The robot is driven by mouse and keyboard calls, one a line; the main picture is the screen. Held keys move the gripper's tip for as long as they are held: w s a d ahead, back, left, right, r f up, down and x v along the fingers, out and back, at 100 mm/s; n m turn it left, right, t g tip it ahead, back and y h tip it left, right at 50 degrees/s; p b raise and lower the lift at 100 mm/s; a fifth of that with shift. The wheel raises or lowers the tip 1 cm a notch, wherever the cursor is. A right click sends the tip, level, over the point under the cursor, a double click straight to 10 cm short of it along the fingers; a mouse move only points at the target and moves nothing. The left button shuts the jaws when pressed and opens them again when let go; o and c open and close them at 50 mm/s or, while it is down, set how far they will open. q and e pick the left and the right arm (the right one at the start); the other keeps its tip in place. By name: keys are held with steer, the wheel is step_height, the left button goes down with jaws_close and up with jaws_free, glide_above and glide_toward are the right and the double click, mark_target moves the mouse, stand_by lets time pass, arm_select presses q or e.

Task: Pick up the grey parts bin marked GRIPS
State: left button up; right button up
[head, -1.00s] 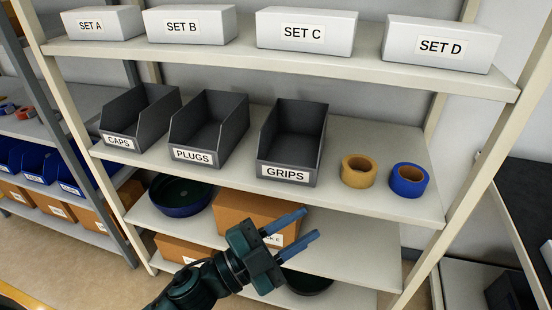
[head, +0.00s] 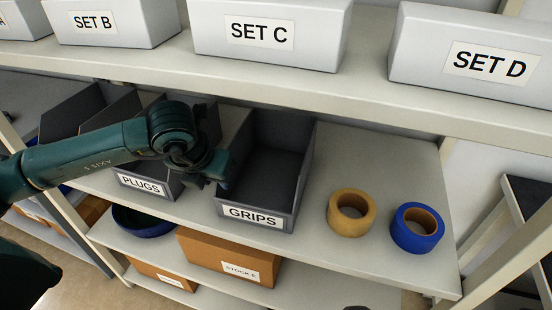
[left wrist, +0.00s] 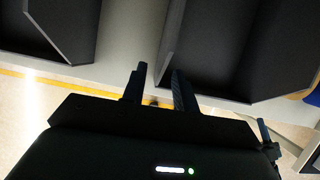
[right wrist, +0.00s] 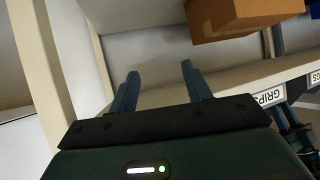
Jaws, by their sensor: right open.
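The grey parts bin (head: 270,185) marked GRIPS stands upright on the middle shelf, open at the top, with its label on the front. My left gripper (head: 218,178) is at the bin's left wall near the front; the arm hides its fingertips in the head view. In the left wrist view, the fingers (left wrist: 158,85) are a small gap apart at a dark bin wall (left wrist: 172,40); whether they grip it is unclear. My right gripper (right wrist: 160,85) is open and empty. The GRIPS label (right wrist: 268,97) shows at the right of the right wrist view.
The PLUGS bin (head: 150,188) stands left of the GRIPS bin, partly behind my left arm. Yellow tape (head: 350,212) and blue tape (head: 418,228) lie to the right. White boxes, including SET C (head: 265,30), stand above. A brown box (head: 225,258) sits on the shelf below.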

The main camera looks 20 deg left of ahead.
mark_target(235, 136)
arm_select(q)
steer(key=w+p, duration=0.2)
steer(key=w, duration=0.9)
steer(key=shift+w+d+r+p, duration=0.1)
steer(key=shift+w+p, duration=0.2)
steer(key=shift+w, duration=0.4)
steer(key=shift+w+f+p, duration=0.1)
steer(key=shift+f+p, duration=0.2)
steer(key=shift+f, duration=0.35)
jaws_close()
arm_select(e)
steer(key=shift+d+r+h, duration=0.35)
steer(key=shift+d+h, duration=0.05)
steer(key=shift+d, duration=0.2)
steer(key=shift+s+f+g, duration=0.15)
steer(key=shift+s+g, duration=0.15)
arm_select(q)
steer(key=shift+r, duration=0.1)
arm_select(e)
steer(key=shift+w, duration=0.2)
